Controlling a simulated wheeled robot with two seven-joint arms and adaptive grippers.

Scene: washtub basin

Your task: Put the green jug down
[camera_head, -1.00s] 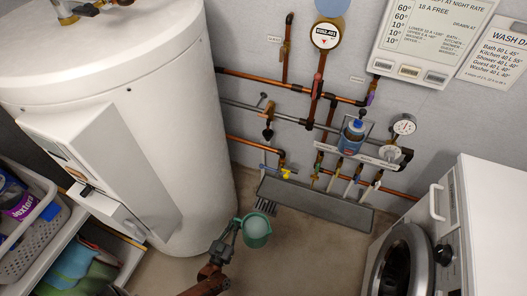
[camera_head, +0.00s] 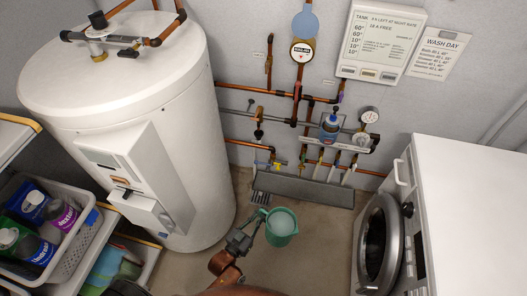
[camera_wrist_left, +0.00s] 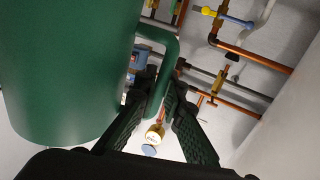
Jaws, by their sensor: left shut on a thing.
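The green jug (camera_head: 282,227) is in the middle of the head view, held in the air above the brown floor. It looks roughly upright, and its inside shows pale. My left gripper (camera_head: 258,222) is at its left side and is shut on its handle. In the left wrist view the jug's green body (camera_wrist_left: 65,65) fills the left, and the handle (camera_wrist_left: 168,75) runs down between the two dark fingers of the gripper (camera_wrist_left: 164,98). My right gripper is not in view.
A grey trough (camera_head: 305,190) runs along the wall below copper pipes and taps. A white tank (camera_head: 150,90) stands at the left, a shelf with a bottle basket (camera_head: 85,238) in front of it. A white washing machine (camera_head: 465,200) is at the right. Bare floor (camera_head: 320,245) lies between.

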